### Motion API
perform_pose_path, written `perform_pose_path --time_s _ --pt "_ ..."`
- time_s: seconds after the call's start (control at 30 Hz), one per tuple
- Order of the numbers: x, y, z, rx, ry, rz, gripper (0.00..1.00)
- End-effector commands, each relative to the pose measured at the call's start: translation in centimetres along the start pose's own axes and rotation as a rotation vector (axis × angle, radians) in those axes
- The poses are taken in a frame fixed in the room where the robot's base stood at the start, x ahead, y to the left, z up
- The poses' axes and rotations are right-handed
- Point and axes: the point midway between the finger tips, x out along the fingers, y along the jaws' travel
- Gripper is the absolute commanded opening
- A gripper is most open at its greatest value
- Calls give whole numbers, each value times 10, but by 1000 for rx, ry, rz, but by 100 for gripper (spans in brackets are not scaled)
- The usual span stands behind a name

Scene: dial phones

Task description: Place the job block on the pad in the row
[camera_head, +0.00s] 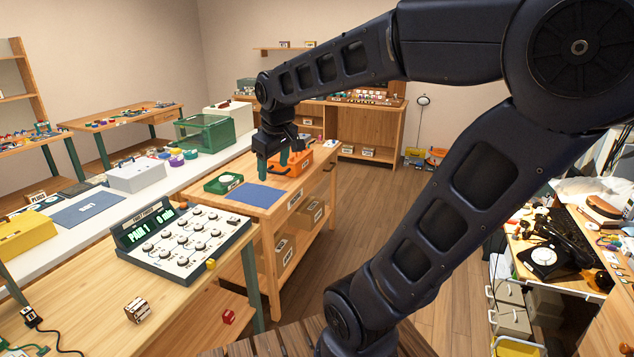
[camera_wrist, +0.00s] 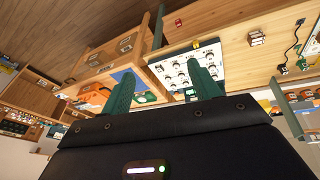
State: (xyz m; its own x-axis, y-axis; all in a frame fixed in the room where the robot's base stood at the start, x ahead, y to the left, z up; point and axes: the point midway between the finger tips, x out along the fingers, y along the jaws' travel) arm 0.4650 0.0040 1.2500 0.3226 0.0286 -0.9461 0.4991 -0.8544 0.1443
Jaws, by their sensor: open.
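My gripper (camera_head: 272,168) is open and empty above the small wooden cart, its green fingers apart; they also show in the wrist view (camera_wrist: 163,84). A small wooden block with dark and white markings (camera_head: 137,309) lies on the front table, far from my gripper; it shows in the wrist view too (camera_wrist: 257,38). I cannot tell whether it is the job block. A white dial panel (camera_head: 190,240) with rows of round dials and a lit display reading "PAIR 1" and "0 min" stands on the same table. A blue pad (camera_head: 257,194) lies on the cart.
A small yellow block (camera_head: 210,264) sits at the panel's edge and a red block (camera_head: 228,317) lies lower down. A green tray (camera_head: 223,182) and an orange box (camera_head: 291,160) share the cart. A labelled blue-grey mat (camera_head: 88,209) lies on the white counter beside a yellow box (camera_head: 27,236).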

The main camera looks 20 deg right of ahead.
Motion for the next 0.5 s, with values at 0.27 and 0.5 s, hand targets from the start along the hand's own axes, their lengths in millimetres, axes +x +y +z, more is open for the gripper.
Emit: perform_pose_path --time_s 0.27,0.5 --pt "-7 23 86 382 42 38 61" --pt "-5 25 118 534 61 48 61"
